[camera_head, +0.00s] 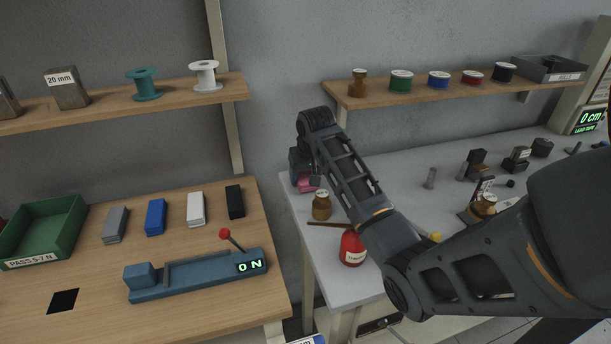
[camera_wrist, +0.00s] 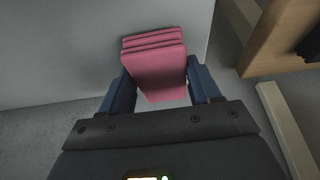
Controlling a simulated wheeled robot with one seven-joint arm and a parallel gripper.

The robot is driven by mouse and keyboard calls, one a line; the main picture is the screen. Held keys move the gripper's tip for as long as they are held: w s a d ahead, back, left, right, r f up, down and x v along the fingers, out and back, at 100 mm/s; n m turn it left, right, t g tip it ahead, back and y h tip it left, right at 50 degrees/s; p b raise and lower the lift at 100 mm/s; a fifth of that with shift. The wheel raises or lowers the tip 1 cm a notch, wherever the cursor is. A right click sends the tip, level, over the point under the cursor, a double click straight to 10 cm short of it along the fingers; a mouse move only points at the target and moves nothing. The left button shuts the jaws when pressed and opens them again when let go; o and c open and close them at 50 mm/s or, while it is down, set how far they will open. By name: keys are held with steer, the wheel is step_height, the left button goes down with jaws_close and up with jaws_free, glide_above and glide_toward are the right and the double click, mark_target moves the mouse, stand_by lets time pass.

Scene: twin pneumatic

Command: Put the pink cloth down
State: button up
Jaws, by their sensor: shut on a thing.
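The pink cloth (camera_wrist: 155,72) is a folded stack of layers between the two blue fingers of my gripper (camera_wrist: 162,88) in the wrist view. My gripper is shut on it. In the head view only a small part of the pink cloth (camera_head: 309,184) shows, beside my dark wrist at the left end of the grey table. My arm hides most of my gripper there. In the wrist view the cloth lies over the pale grey tabletop (camera_wrist: 60,45); I cannot tell whether it touches it.
A brown jar (camera_head: 321,206) and a red bottle (camera_head: 352,249) stand close to my arm on the grey table. A wooden bench (camera_head: 215,312) with a blue lever device (camera_head: 195,278) is at left, across a gap. Shelves run along the wall above.

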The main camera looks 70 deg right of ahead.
steer(key=shift+f, duration=0.5)
steer(key=o, duration=0.9)
steer(key=shift+o, duration=0.2)
steer(key=b+v, duration=0.1)
steer(key=v, duration=1.1)
